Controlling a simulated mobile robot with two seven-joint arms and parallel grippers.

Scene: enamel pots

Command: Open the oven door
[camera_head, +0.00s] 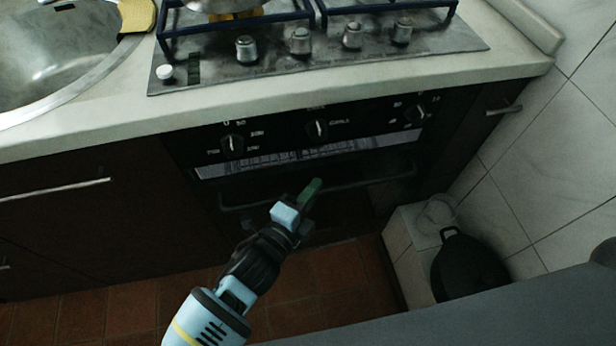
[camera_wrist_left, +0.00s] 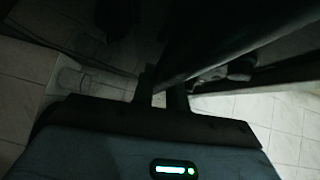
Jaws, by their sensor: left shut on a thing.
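The oven door (camera_head: 345,207) is a dark front under the control panel, with a dark bar handle (camera_head: 372,181) across its upper part. A pale strip shows between the panel and the door's top; I cannot tell how far the door stands open. My left gripper (camera_head: 307,196) is at the middle of the handle, shut on it. In the left wrist view the handle (camera_wrist_left: 225,45) runs diagonally up to the right from between the dark fingers (camera_wrist_left: 162,92). The exact contact is dark and partly hidden. My right gripper is not in view.
Above the oven are the control panel with knobs (camera_head: 317,130), the pale counter (camera_head: 350,84) and the gas hob (camera_head: 330,50). The tiled floor (camera_head: 330,285) before the oven looks clear.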

